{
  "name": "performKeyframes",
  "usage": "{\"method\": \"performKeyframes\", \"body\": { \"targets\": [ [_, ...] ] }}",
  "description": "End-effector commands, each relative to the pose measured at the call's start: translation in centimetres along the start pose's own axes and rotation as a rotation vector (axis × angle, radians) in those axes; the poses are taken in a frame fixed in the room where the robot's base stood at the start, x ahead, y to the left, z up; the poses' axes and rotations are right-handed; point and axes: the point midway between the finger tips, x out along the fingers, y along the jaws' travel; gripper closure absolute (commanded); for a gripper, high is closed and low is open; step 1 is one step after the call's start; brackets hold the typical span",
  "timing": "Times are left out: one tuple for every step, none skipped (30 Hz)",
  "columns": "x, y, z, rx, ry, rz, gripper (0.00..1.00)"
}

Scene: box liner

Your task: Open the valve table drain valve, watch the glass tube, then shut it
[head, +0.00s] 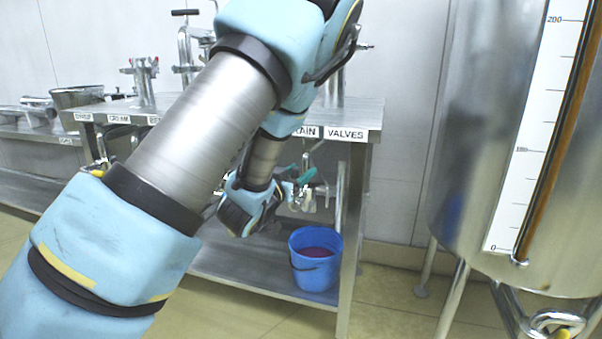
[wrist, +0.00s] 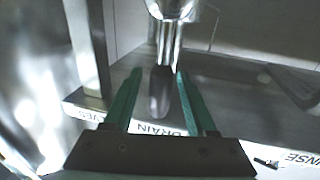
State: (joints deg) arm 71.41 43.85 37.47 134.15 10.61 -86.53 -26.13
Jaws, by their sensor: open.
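My gripper (wrist: 158,85) is open in the wrist view, its two green fingers on either side of a dark grey lever (wrist: 160,95). The lever hangs from a shiny metal pipe (wrist: 168,30), by the DRAIN label (wrist: 155,129). I cannot tell whether the fingers touch the lever. In the head view the teal fingers (head: 303,178) are under the valve table (head: 345,112), at its DRAIN end; my arm hides much of the table. The glass tube (head: 555,150) stands upright on the tank's scale at right, with brown showing along it; its top is out of view.
A blue bucket (head: 301,266) holding dark red stands on the table's lower shelf (head: 235,268), below the valves. The steel tank (head: 470,130) stands to the right on legs. A RINSE label (wrist: 303,158) is at the wrist view's right. Floor is free between table and tank.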

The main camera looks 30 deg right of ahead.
Motion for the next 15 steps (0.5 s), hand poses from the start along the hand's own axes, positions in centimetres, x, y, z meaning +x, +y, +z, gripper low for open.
{"method": "performKeyframes", "body": {
  "targets": [
    [0.35,0.04,-0.01,0.001,0.0,0.001,0.43],
    [0.49,0.04,0.0,0.001,0.0,0.001,0.43],
    [0.61,0.05,0.01,0.001,0.0,0.001,0.43],
    [0.67,0.05,0.02,0.001,-0.001,0.001,0.43],
    [0.7,0.05,0.02,0.0,-0.001,0.001,0.43],
    [0.72,0.05,0.02,0.0,-0.001,0.001,0.43],
    [0.72,0.04,0.03,0.0,-0.001,0.001,0.43],
    [0.72,0.04,0.03,0.0,-0.001,0.0,0.43],
    [0.71,0.05,0.03,0.0,-0.001,0.001,0.43],
    [0.71,0.05,0.03,0.0,-0.001,0.001,0.43],
    [0.7,0.05,0.03,0.0,-0.001,0.001,0.43],
    [0.7,0.05,0.03,0.0,-0.001,0.001,0.45],
    [0.7,0.05,0.03,0.0,-0.001,0.001,0.49],
    [0.7,0.04,0.03,0.0,-0.001,0.001,0.52],
    [0.7,0.04,0.03,0.0,-0.001,0.001,0.57]
  ]
}}
